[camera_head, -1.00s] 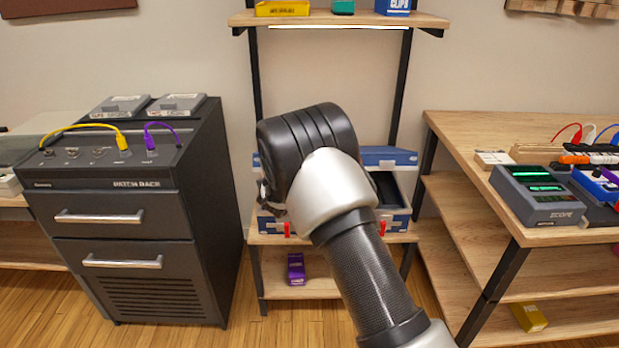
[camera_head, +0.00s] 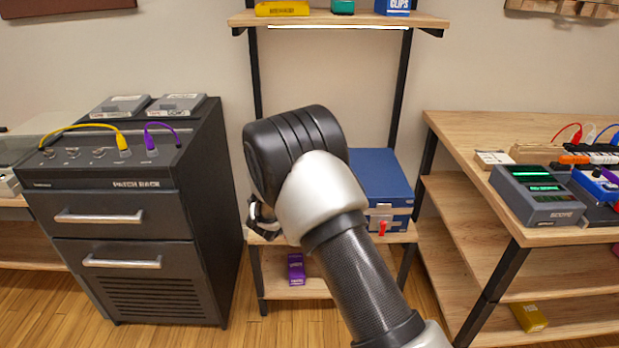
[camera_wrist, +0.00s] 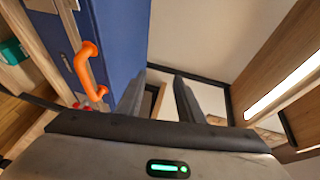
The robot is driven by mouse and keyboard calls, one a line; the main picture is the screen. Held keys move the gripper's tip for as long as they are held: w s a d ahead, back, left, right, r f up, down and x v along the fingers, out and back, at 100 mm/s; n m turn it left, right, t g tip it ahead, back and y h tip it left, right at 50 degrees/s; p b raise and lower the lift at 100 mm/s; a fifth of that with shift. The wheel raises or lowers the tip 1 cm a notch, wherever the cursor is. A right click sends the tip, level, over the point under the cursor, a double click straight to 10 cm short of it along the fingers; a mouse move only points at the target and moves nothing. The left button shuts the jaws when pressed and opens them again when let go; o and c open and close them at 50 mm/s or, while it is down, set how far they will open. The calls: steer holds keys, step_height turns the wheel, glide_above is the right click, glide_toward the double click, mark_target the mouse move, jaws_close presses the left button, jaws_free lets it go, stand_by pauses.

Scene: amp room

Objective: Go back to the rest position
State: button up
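My gripper (camera_head: 262,222) shows only in part in the head view, low and left behind the bulky black wrist of my arm. In the wrist view my gripper (camera_wrist: 158,88) has its two dark fingers apart with nothing between them. A blue case (camera_head: 381,178) with its lid down stands on the lower part of the shelf rack, just right of my wrist, which hides its left part. In the wrist view the blue case (camera_wrist: 118,38), with an orange handle (camera_wrist: 86,66), is close to the left of the fingers.
A dark patch rack cabinet (camera_head: 115,220) stands left with yellow and purple cables. A wooden table (camera_head: 465,140) with a scope (camera_head: 537,195) and other gear stands right. An upper shelf (camera_head: 335,18) is above.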

steer(key=shift+r, duration=0.1)
step_height(320, 180, up, 10)
steer(key=n+y, duration=0.4)
steer(key=s+d+r+n+g+y, duration=0.1)
steer(key=s+r+n+g+y, duration=0.25)
steer(key=s+r+n, duration=0.55)
steer(key=s+d+f+n+g+h, duration=0.1)
steer(key=s+d+n+g, duration=0.4)
steer(key=s, duration=1.3)
steer(key=s+d+f+n+g, duration=0.1)
steer(key=s+d+n, duration=0.45)
steer(key=s, duration=1.15)
step_height(320, 180, up, 28)
steer(key=d+m+p, duration=0.1)
steer(key=p, duration=2.7)
steer(key=shift+s+r+m, duration=0.15)
steer(key=shift+s+m, duration=0.15)
steer(key=shift+m, duration=0.05)
steer(key=shift+d, duration=0.1)
